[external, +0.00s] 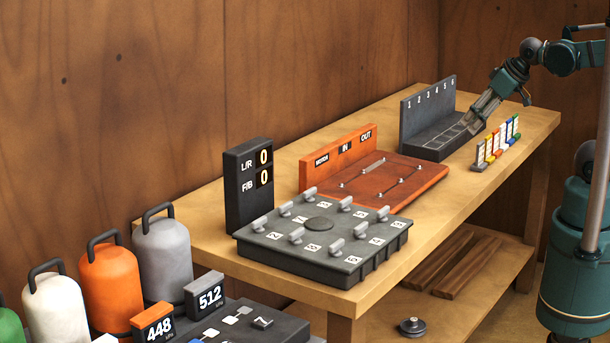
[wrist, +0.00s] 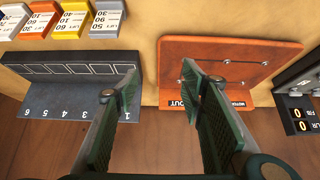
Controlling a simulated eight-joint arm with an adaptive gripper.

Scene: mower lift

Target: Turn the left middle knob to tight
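The dark grey knob box (external: 318,262) sits on the near end of the bench in the external view. It carries several grey knobs around a flat round disc (external: 319,223), with white number labels beside them. One knob (external: 283,211) is midway along the box's left edge. Its exact setting is too small to tell. My gripper (external: 480,112) is far from the box, above the numbered rack at the bench's far end. In the wrist view my gripper (wrist: 160,88) is open and empty, its green-padded fingers wide apart. Part of the box seems to show at the right edge there.
The numbered rack (external: 428,110) and the orange MOTOR/IN/OUT board (external: 400,182) lie between my gripper and the knob box. A black display (external: 250,185) reading 0 and 0 stands behind the box. Colored tags (external: 495,142) stand beside the rack. Handled weights (external: 162,250) stand at lower left.

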